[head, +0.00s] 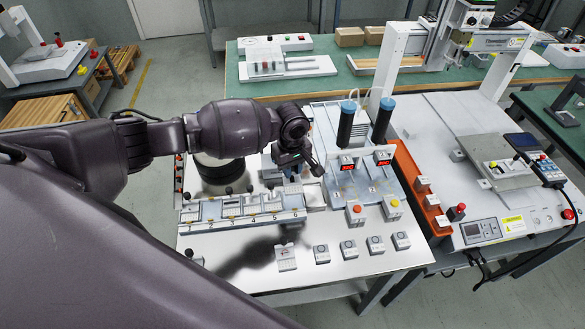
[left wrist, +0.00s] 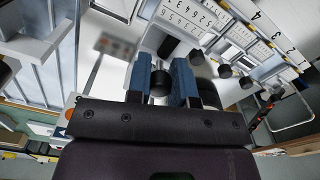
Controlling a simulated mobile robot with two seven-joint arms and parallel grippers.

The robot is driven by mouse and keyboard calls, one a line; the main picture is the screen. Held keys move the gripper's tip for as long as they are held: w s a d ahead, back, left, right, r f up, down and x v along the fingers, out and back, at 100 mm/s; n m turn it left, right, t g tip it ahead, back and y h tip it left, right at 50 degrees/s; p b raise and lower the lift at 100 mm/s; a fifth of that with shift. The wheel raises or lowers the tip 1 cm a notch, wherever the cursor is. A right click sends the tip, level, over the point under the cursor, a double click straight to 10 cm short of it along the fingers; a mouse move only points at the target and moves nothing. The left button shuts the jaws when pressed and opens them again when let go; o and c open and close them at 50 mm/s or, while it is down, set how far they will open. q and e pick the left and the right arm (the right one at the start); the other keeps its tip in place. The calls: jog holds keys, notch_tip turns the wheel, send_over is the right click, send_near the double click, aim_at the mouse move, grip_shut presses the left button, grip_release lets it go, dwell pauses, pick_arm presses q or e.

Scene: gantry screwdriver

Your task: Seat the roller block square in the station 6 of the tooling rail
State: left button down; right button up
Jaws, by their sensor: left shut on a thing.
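The tooling rail (head: 232,222) lies along the left half of the white table, with numbered stations and several black-knobbed blocks. It also shows at the upper right in the left wrist view (left wrist: 262,48). My right gripper is not in view.
Two dark cylinders with blue caps (head: 346,122) stand on a plate right of my gripper. Red (head: 355,209) and yellow (head: 393,203) button boxes stand in front. Several small dial blocks (head: 348,249) line the table's front. An orange tray (head: 408,172) runs along the right edge.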

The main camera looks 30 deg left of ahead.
aim_at(292, 182)
pick_arm(q)
notch_tip(292, 182, down, 3)
jog(key=shift+r+b, duration=0.1)
jog(key=shift+b, duration=1.15)
jog(key=shift+f+b, duration=0.85)
jog(key=shift+f, duration=0.55)
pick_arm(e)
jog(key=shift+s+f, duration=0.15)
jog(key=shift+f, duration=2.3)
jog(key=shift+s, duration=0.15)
pick_arm(q)
jog(key=shift+p, duration=0.4)
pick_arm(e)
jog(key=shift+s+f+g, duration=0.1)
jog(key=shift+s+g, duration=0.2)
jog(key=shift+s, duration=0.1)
pick_arm(q)
jog(key=shift+p, duration=0.3)
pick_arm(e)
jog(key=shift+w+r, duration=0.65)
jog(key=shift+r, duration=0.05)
pick_arm(q)
jog(key=shift+f, duration=0.25)
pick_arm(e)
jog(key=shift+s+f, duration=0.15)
